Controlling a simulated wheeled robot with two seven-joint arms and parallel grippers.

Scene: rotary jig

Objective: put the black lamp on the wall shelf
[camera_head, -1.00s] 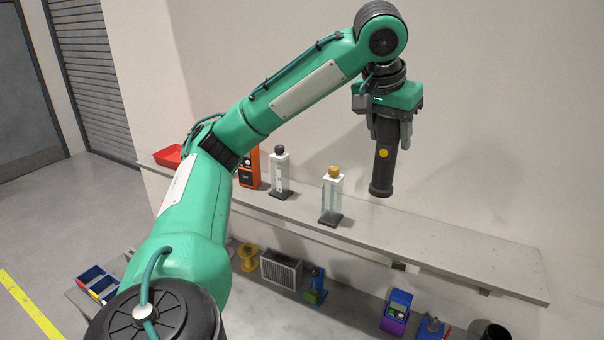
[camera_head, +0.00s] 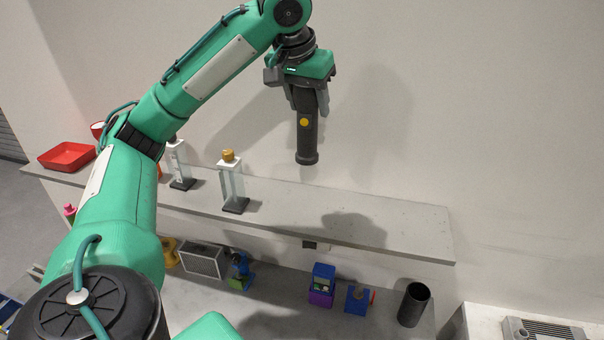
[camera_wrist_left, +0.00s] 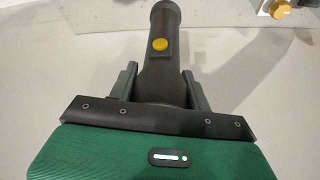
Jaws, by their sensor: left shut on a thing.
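The black lamp (camera_head: 306,135) is a dark cylinder with a yellow button. My left gripper (camera_head: 307,100) is shut on its upper part and holds it upright, lower end down, above the wall shelf (camera_head: 370,226). In the left wrist view the lamp (camera_wrist_left: 161,70) sits between the two fingers of the left gripper (camera_wrist_left: 160,88). The wall shelf is a long grey board on the wall. In the head view the lamp appears clear of the shelf top. My right gripper is not in view.
A bottle with a yellow cap (camera_head: 232,185) and another bottle (camera_head: 180,165) stand on the shelf left of the lamp. A red tray (camera_head: 67,156) lies at its left end. The shelf's right part is bare. Below are a black cup (camera_head: 413,304) and a purple-blue device (camera_head: 322,285).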

